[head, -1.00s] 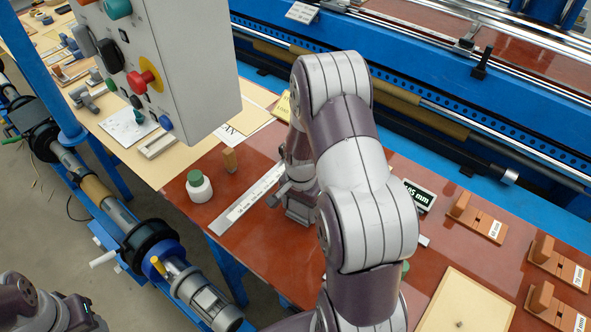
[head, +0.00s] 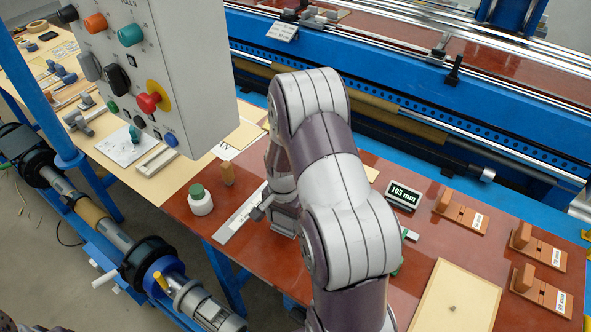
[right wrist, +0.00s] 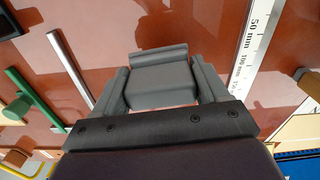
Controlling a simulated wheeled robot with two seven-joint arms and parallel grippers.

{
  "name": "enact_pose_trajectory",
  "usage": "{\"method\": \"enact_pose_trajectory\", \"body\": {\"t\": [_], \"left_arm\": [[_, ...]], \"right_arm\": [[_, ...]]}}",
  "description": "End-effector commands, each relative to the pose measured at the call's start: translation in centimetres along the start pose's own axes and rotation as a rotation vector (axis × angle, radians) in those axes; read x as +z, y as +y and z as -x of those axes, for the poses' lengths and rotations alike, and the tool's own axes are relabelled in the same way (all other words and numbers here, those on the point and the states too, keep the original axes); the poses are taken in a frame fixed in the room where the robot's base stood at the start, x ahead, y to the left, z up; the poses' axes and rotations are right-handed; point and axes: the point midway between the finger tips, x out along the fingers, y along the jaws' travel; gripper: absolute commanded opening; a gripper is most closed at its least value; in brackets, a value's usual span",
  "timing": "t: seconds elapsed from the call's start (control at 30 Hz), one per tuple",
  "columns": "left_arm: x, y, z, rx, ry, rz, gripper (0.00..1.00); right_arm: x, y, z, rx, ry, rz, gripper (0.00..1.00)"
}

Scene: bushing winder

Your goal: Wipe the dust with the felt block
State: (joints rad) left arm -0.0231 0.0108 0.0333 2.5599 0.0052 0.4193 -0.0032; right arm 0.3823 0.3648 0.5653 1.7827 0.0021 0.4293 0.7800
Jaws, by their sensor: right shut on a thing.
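My right gripper (right wrist: 158,78) is shut on a dark grey block, which I take to be the felt block (right wrist: 160,85). The block sits between the two fingers over the red-brown tabletop (right wrist: 110,30). I cannot tell whether it touches the surface. Paler patches show on the tabletop in the right wrist view. I cannot tell whether they are dust or reflections. My left gripper is out of view.
A white bottle with a green cap (head: 200,199) and a small brown peg (head: 227,172) stand left of the ruler. A 105 mm display (head: 404,195), brown wooden fixtures (head: 460,212) and a beige board (head: 457,300) lie right. A control box (head: 165,70) overhangs the left.

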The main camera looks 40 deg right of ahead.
Motion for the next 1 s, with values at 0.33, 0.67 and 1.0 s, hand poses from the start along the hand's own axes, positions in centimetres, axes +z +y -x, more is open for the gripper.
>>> {"method": "enact_pose_trajectory", "body": {"t": [0.33, 0.67, 1.0], "left_arm": [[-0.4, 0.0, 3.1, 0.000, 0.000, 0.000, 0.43], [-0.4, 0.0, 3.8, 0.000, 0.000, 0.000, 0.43], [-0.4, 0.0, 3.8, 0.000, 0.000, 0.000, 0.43]], "right_arm": [[-0.5, -0.3, 3.6, -0.001, 0.001, 0.006, 0.45], [-0.7, -0.3, 4.5, -0.001, 0.001, 0.008, 0.45], [-0.7, -0.3, 4.5, -0.001, 0.001, 0.008, 0.45]]}}
